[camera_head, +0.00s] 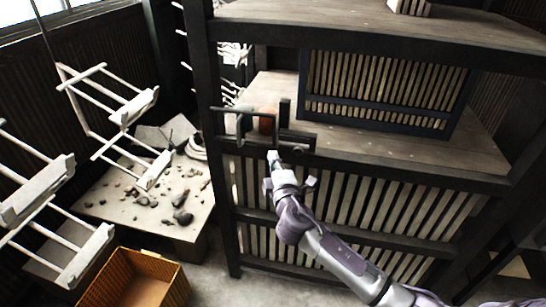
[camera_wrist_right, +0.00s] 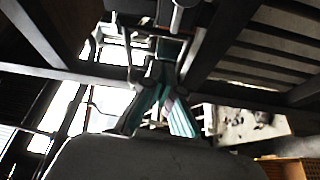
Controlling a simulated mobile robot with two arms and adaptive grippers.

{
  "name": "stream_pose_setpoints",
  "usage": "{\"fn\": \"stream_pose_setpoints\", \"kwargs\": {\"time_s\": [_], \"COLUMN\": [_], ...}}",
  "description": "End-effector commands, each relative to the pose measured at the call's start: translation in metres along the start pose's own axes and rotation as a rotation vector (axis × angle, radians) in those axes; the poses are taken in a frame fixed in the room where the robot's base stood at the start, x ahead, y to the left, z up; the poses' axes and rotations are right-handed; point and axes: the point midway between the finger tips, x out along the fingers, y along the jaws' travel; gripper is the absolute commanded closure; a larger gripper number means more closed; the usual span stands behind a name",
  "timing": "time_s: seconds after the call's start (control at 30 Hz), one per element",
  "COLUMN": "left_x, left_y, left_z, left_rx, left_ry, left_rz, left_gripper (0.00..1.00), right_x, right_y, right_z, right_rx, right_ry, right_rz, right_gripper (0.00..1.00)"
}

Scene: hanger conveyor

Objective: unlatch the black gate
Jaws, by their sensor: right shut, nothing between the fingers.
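The black gate (camera_head: 241,127) is a small dark frame at the left front corner of the wooden shelf. Dark bars run from it to the right along the shelf edge, and I cannot make out its latch clearly. My right gripper (camera_head: 274,158) is shut and empty, just below these bars and in front of the slatted side. I cannot tell whether it touches them. In the right wrist view, its teal fingers (camera_wrist_right: 165,105) point up towards dark bars and metal parts. My left gripper is not in view.
A brown block (camera_head: 267,121) stands behind the gate on the shelf (camera_head: 365,143). White hangers (camera_head: 105,107) hang at the left. A low table (camera_head: 120,205) with scattered stones and an orange crate (camera_head: 125,253) stand at lower left. Dark posts and slats flank my arm.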

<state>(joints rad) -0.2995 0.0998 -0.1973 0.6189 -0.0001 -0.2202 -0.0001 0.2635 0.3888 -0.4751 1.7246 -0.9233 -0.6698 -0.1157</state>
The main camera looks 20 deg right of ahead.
Motion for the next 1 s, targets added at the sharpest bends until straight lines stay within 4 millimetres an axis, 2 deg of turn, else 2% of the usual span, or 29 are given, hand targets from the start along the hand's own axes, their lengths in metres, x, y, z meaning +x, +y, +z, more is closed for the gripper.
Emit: {"fn": "stream_pose_setpoints", "kwargs": {"time_s": [0.1,0.3,0.4,0.7,1.0], "left_x": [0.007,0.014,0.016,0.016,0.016], "left_y": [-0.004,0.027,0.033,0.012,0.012], "left_z": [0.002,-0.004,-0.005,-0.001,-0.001], "left_rx": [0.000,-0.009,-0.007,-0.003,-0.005], "left_ry": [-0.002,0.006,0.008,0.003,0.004], "left_rz": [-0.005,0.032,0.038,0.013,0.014], "left_gripper": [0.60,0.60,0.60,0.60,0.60], "right_x": [-0.023,-0.056,-0.065,-0.071,-0.071], "right_y": [-0.003,-0.002,-0.001,0.000,-0.001], "right_z": [0.002,0.001,0.001,0.001,0.001], "right_rx": [-0.001,-0.001,-0.002,-0.002,-0.002], "right_ry": [-0.001,-0.001,0.000,-0.001,-0.001], "right_rz": [-0.001,0.000,0.000,0.001,-0.001], "right_gripper": [1.00,1.00,1.00,1.00,1.00]}}
